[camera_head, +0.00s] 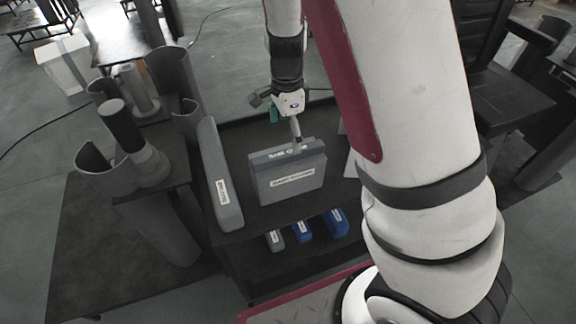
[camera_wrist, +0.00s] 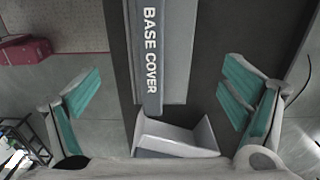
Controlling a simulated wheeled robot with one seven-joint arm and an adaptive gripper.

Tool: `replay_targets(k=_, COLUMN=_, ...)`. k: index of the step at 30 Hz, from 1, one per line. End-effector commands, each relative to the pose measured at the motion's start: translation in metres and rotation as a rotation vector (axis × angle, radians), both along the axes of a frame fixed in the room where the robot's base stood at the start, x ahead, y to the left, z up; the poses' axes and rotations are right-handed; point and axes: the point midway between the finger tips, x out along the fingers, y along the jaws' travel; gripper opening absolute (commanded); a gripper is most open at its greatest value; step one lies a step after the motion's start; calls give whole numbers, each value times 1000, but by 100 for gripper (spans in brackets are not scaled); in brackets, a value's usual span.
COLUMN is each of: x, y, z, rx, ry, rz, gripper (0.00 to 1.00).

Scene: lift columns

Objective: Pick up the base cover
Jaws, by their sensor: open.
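The base cover (camera_head: 276,156) is a flat grey piece with white lettering on its top edge. It stands upright in or behind a grey labelled holder (camera_head: 292,192) on the dark table. In the wrist view the base cover (camera_wrist: 165,50) reads "BASE COVER" and lies between my fingers. My gripper (camera_head: 285,125) is just above its top edge in the head view. In the wrist view my gripper (camera_wrist: 160,75) is spread wide, with teal pads on both sides, apart from the cover. Contact is not visible.
A long grey labelled box (camera_head: 220,175) stands left of the holder. Small bins, one grey (camera_head: 275,241) and blue ones (camera_head: 335,223), sit on a lower shelf in front. Grey cylindrical parts (camera_head: 125,130) stand on the left table. My arm hides much of the right.

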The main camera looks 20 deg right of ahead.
Motion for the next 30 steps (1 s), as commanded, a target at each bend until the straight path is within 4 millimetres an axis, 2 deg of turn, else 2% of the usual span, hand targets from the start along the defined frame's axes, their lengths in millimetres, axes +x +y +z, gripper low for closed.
replay_targets(k=1, x=-1, y=-1, z=-11, rx=-1, ry=4, rz=-2, gripper=92)
replay_targets(k=6, x=-1, y=0, z=-38, rx=0, ry=3, rz=0, gripper=92)
replay_targets(k=14, x=0, y=0, z=-55, rx=1, ry=2, rz=1, gripper=92)
replay_targets(k=24, x=2, y=0, z=-96, rx=0, ry=1, rz=1, gripper=92)
replay_targets(k=30, x=3, y=1, z=-102, rx=1, ry=0, rz=2, gripper=92)
